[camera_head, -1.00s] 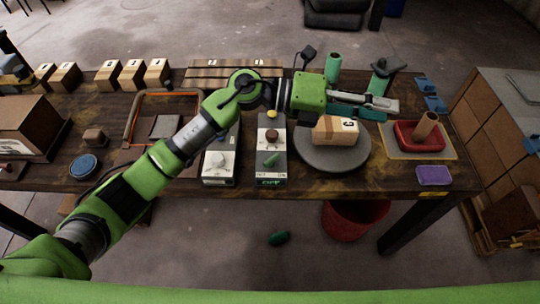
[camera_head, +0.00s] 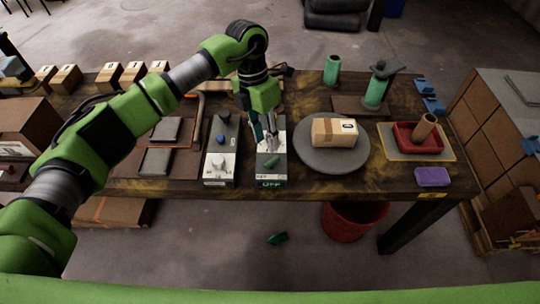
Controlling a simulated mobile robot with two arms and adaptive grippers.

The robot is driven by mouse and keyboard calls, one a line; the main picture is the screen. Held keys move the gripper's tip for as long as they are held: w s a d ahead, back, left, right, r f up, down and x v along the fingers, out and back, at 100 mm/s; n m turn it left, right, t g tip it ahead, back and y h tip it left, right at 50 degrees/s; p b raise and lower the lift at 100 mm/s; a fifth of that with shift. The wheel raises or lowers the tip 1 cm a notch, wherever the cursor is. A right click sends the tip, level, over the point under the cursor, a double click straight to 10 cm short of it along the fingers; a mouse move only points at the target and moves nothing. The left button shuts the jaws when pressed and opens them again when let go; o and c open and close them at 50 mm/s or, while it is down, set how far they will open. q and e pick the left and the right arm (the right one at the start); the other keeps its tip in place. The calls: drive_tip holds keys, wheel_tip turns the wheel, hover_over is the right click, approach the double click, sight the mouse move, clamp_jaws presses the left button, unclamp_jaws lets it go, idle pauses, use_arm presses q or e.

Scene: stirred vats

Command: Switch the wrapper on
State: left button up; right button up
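The wrapper's grey round turntable (camera_head: 331,167) carries a brown taped carton (camera_head: 333,134). Left of it stands a control box (camera_head: 280,176) with a green lever switch (camera_head: 267,162) on its top. Its front display appears to read OFF. My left gripper (camera_head: 270,146) points down over the back half of this box, close behind the green switch. Its fingers look dark and near each other, and the gap between them is unclear. The gripper hides the box's back part. My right gripper is out of view.
A second control box (camera_head: 219,164) with a blue and a white knob stands just left. Green cylinders (camera_head: 332,70) stand behind the turntable. A red tray (camera_head: 418,139) and a purple block (camera_head: 432,176) lie to the right. A red bin (camera_head: 352,220) stands below the table.

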sight(271, 161)
use_arm(q)
drive_tip(key=f, duration=0.5)
drive_tip(key=s+d+f+p, duration=0.1)
drive_tip(key=f, duration=0.2)
drive_tip(key=shift+s+d, duration=0.1)
drive_tip(key=shift+c, duration=0.3)
clamp_jaws()
